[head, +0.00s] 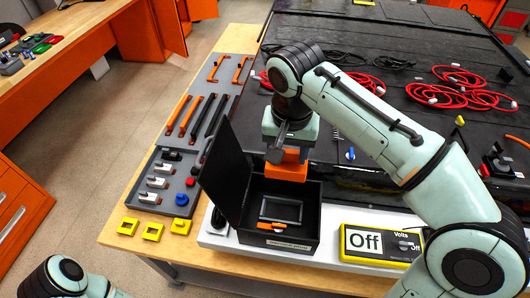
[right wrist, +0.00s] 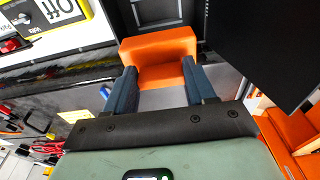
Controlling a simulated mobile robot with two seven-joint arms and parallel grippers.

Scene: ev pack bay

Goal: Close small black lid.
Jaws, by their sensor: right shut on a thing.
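The small black lid (head: 226,172) stands open, tilted up at the left side of a small black box (head: 314,205) on the front of the workbench. The lid also shows as a dark panel at the upper right of the right wrist view (right wrist: 270,40). My right gripper (head: 288,158) points down over the back of the box, to the right of the lid and apart from it. It is shut on an orange block (head: 286,172), which sits between both fingers in the right wrist view (right wrist: 158,47). How far the block is inside the box is unclear. My left gripper is out of view.
Inside the box lies a dark framed piece (head: 281,209), with a small orange part (head: 268,226) near the front wall. A grey tool tray (head: 165,180) lies left. Red cables (head: 460,92) lie behind.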

